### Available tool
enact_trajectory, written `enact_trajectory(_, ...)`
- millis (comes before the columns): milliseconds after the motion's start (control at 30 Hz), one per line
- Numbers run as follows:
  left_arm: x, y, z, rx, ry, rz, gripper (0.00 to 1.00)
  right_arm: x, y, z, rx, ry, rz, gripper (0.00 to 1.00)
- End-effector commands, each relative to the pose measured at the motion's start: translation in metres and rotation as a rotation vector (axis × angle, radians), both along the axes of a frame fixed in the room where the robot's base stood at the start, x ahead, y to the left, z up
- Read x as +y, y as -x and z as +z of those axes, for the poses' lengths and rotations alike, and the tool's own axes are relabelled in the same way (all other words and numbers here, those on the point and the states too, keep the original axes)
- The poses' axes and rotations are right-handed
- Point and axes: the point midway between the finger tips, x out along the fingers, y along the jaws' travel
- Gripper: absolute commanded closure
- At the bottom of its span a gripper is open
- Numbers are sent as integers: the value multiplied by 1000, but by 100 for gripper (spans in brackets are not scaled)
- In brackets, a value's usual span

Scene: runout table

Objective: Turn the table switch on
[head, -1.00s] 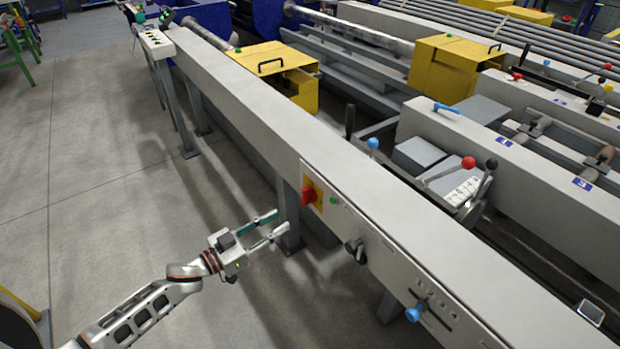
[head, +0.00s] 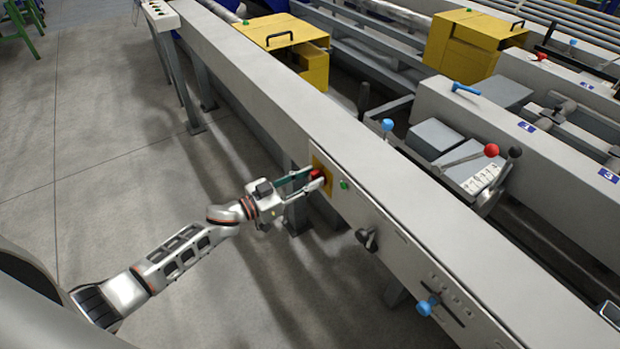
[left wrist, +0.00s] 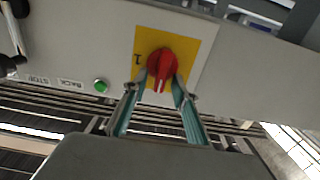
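The table switch is a red rotary knob (head: 316,174) on a yellow plate (left wrist: 190,47) on the side panel of the long grey table. In the left wrist view the red knob (left wrist: 162,64) shows face on, with a white mark on its handle pointing down in the picture. A "1" is printed on the plate to its left. My left gripper (head: 314,180) is at the knob; its two fingertips (left wrist: 161,82) are apart, one on each side of the knob's lower part. I cannot tell whether they touch it. My right gripper is not in view.
A green button (left wrist: 100,86) sits beside the plate, with "STOP" and "BACK" labels near it. Further along the panel are a black knob (head: 367,239) and a blue-knobbed lever (head: 427,306). The floor (head: 110,150) left of the table is clear.

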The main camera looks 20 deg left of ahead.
Motion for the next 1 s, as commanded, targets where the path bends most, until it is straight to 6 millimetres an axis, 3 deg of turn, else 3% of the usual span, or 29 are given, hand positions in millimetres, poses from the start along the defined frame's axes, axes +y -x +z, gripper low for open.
enact_trajectory(267,-2,-2,0,-1,-1,0,72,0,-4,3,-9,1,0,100)
enact_trajectory(400,-2,-2,0,-1,-1,0,100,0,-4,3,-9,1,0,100)
enact_trajectory(1000,-3,0,0,-83,-104,0,100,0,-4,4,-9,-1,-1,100)
